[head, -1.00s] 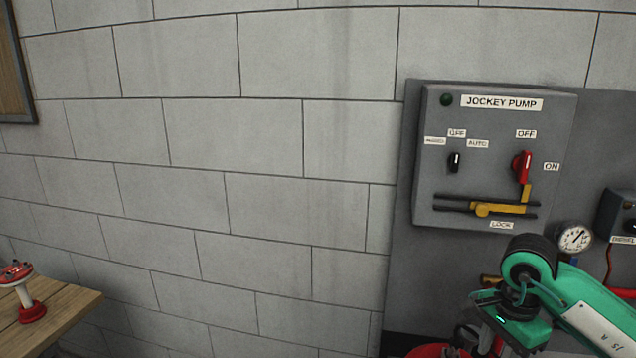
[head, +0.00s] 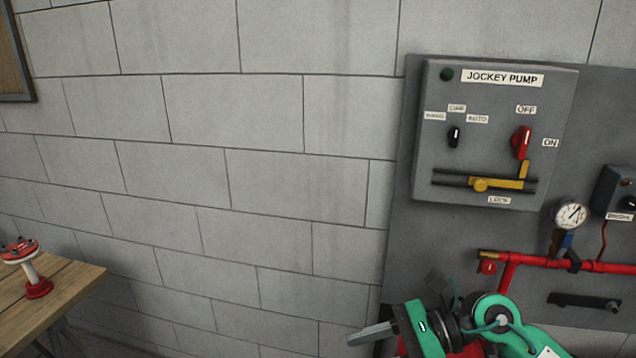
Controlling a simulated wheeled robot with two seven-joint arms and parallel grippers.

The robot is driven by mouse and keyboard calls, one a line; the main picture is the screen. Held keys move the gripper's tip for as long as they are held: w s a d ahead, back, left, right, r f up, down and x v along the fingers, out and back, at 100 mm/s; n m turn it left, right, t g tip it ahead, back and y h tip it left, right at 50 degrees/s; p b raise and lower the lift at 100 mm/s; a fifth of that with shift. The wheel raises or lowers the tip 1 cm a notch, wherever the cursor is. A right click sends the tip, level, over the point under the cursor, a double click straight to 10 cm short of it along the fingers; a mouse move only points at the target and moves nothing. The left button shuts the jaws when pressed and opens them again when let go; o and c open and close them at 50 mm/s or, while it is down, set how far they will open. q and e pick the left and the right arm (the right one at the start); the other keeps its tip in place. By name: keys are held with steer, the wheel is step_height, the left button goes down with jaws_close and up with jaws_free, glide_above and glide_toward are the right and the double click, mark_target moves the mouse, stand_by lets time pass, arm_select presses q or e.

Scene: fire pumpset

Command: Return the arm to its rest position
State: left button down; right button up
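My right arm comes in from the lower right in green and black. Its gripper (head: 372,335) points left, low in front of the wall, below and left of the jockey pump panel (head: 430,120). Nothing shows in its grip. Its fingers overlap in the picture, so I cannot tell whether they are open or shut. It is clear of the panel. On the panel are a red switch handle (head: 522,143), roughly upright, a black selector (head: 454,137), upright, and a yellow lock slider (head: 490,184) on dark rails. My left gripper is out of view.
A red pipe (head: 540,262) runs below the panel, with a pressure gauge (head: 570,214) above it. A dark box (head: 617,190) is at the right edge. A wooden table (head: 75,285) with a red-and-white object (head: 30,270) stands at the left. The wall between is clear.

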step_height(320, 180, up, 6)
steer(key=a+m+t+y, duration=0.2)
steer(key=m+t+y, duration=0.2)
steer(key=m+y, duration=0.25)
steer(key=w+d+r+m+t+h, duration=0.2)
steer(key=w+d+m+t, duration=0.2)
steer(key=m+t, duration=0.9)
steer(key=d+f+m+h, duration=0.6)
steer(key=f+m+h, duration=0.3)
steer(key=m, duration=0.4)
steer(key=d+f+m+h, duration=0.75)
steer(key=m+h, duration=0.25)
steer(key=m, duration=0.3)
steer(key=s+f+m+g, duration=0.7)
steer(key=s+f+g, duration=0.6)
steer(key=s+f, duration=0.7)
step_height(320, 180, down, 30)
steer(key=s+g, duration=0.1)
steer(key=s, duration=0.1)
steer(key=s+d+f+g, duration=0.1)
steer(key=s+d+f, duration=0.2)
steer(key=s+f, duration=1.6)
steer(key=shift+s, duration=0.2)
steer(key=shift+c, duration=0.8)
steer(key=shift+s, duration=0.1)
